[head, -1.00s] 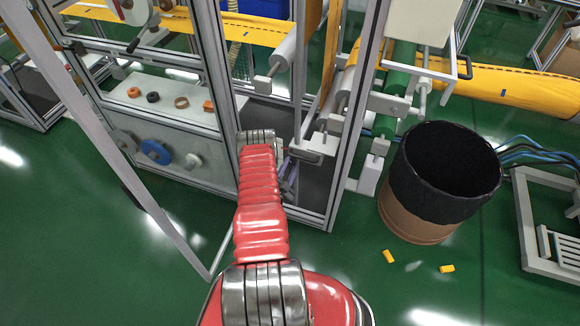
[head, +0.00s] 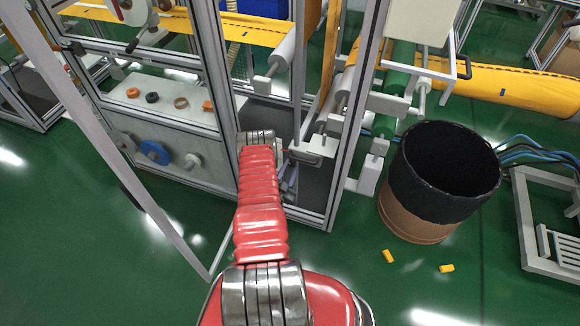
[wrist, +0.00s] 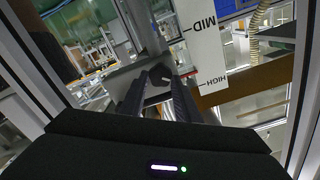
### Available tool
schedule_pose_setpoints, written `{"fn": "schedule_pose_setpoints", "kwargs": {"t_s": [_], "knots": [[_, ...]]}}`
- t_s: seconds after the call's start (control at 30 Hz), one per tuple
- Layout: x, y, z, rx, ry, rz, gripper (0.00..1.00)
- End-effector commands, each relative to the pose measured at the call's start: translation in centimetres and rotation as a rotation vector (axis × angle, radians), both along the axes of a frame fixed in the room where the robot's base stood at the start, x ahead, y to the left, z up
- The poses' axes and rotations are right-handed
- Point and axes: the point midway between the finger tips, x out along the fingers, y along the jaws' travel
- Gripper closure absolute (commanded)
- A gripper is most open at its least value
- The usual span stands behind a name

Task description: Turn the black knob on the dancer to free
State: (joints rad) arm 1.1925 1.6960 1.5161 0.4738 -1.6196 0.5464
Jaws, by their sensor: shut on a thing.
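In the wrist view my gripper (wrist: 157,92) has its two dark fingers closed around the black knob (wrist: 160,76), which has a white pointer mark on its face. The fingers cover the knob's sides. A white scale plate (wrist: 205,50) beside the knob carries the words MID and HIGH; no FREE mark can be read. In the head view my red arm reaches to the machine frame, where the dancer's bracket (head: 316,150) shows; my gripper and the knob are hidden or too small to make out there.
Metal frame posts (head: 348,125) stand close on both sides of my arm. A black-and-brown bin (head: 440,185) stands to the right, with two yellow pieces (head: 447,268) on the green floor. Yellow web (head: 510,85) runs at the back right. The front floor is mostly clear.

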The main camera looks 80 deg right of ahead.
Motion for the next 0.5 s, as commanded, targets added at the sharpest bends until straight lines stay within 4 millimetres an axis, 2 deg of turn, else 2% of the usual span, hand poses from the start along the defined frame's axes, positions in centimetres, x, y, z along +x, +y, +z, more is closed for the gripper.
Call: {"fn": "schedule_pose_setpoints", "kwargs": {"t_s": [0.03,0.5], "knots": [[0.12,-0.18,0.53,-0.012,0.035,0.001,0.93],[0.42,-0.77,1.16,0.013,0.461,0.004,0.97]]}}
